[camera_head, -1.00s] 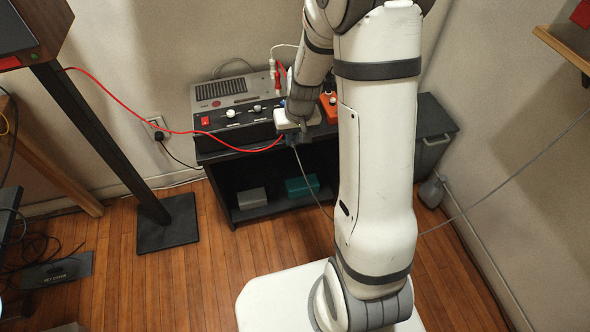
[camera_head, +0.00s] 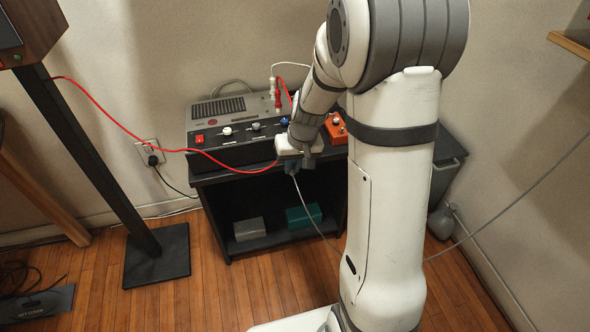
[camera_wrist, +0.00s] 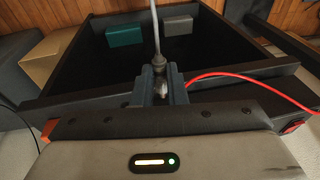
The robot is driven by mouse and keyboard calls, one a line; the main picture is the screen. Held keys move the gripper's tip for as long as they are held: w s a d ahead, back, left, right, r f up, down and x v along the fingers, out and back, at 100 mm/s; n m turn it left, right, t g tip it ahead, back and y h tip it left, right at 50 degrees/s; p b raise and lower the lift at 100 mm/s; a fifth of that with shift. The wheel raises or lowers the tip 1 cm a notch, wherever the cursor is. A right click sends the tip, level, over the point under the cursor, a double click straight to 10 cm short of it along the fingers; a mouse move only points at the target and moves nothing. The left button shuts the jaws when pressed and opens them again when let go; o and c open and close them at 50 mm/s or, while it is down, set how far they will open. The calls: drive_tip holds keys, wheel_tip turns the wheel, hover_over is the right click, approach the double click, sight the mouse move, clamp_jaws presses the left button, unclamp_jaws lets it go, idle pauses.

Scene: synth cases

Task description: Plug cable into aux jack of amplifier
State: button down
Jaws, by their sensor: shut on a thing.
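The amplifier (camera_head: 232,150) is a grey and black unit with a red switch and knobs, on top of a dark cabinet. My gripper (camera_head: 290,168) is at the cabinet's front edge, just right of the amplifier's front. In the wrist view my gripper (camera_wrist: 158,92) is shut on the plug (camera_wrist: 159,82) of a grey cable (camera_wrist: 155,35). The cable also hangs from my gripper in the head view (camera_head: 305,200). The plug's tip is hidden between the fingers. I cannot make out the aux jack. A red cable (camera_head: 115,113) runs to beside my gripper.
The dark cabinet (camera_head: 215,215) has an open shelf with a grey box (camera_head: 249,228) and a teal box (camera_head: 303,215). An orange box (camera_head: 335,127) stands right of the amplifier. A black stand (camera_head: 95,165) is at left. Wooden floor in front is partly clear.

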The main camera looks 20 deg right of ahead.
drive_tip(key=shift+w, duration=1)
drive_tip(key=shift+w+p, duration=0.3)
drive_tip(key=shift+w, duration=0.9)
idle(1.0)
drive_tip(key=c, duration=1.4)
unclamp_jaws()
drive_tip(key=shift+o, duration=0.2)
drive_tip(key=p+v, duration=0.2)
drive_tip(key=v, duration=0.5)
drive_tip(key=shift+r, duration=0.35)
